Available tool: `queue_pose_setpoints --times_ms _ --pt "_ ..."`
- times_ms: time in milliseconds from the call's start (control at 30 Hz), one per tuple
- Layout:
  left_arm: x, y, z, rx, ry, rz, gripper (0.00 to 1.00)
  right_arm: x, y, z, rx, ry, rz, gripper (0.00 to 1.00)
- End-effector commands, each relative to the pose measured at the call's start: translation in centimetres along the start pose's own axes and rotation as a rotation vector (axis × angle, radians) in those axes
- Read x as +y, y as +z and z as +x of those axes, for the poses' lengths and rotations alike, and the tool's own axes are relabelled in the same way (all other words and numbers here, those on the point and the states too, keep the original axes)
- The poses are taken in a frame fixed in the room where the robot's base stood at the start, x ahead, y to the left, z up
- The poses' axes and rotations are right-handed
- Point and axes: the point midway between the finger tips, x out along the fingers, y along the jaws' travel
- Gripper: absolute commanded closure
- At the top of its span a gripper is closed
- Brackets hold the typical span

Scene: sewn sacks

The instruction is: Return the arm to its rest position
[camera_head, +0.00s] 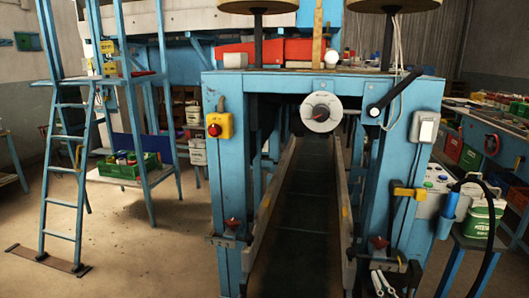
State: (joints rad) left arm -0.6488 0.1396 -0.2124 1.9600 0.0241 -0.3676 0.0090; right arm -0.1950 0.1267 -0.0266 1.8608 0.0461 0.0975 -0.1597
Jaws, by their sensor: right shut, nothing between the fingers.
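My right gripper (383,283) shows small and partly cut off at the bottom edge, right of centre. It is shut and empty, just in front of the right front leg of a blue machine frame (397,190). I cannot tell whether it touches the frame. My left gripper is not in view. I see no sewn sack in this view.
A dark conveyor belt (301,225) runs down the middle between side rails. A yellow box with a red button (219,126) sits on the left post. A blue ladder (65,170) stands left. A green canister (481,219) stands right. Floor at left is mostly clear.

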Motion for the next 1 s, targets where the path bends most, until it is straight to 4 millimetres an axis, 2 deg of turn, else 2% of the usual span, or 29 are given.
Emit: queue_pose_setpoints --times_ms 33,167,200,333,400,500,600,700,1000 --pt "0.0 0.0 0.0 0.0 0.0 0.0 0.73 -1.8 2.6 -2.2 -0.078 -0.033 0.001 1.0" --pt "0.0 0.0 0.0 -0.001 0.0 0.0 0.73 -6.0 8.3 -7.9 -0.264 -0.112 0.002 1.0" --pt "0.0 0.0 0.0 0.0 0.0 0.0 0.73 -7.2 9.8 -9.9 -0.32 -0.134 0.003 1.0" --pt "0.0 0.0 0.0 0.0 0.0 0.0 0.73 -10.7 14.0 -16.5 -0.492 -0.204 0.004 1.0" --pt "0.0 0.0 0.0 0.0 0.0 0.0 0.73 -12.1 15.5 -19.6 -0.568 -0.234 0.005 1.0" --pt "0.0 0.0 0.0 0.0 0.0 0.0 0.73 -13.7 17.0 -23.2 -0.65 -0.267 0.005 1.0" --pt "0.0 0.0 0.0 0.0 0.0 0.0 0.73 -14.6 17.8 -25.4 -0.7 -0.287 0.006 1.0" --pt "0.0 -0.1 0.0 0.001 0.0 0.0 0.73 -14.9 18.0 -26.3 -0.721 -0.295 0.006 1.0" --pt "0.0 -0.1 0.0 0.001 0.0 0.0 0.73 -14.9 18.0 -26.3 -0.721 -0.295 0.006 1.0"
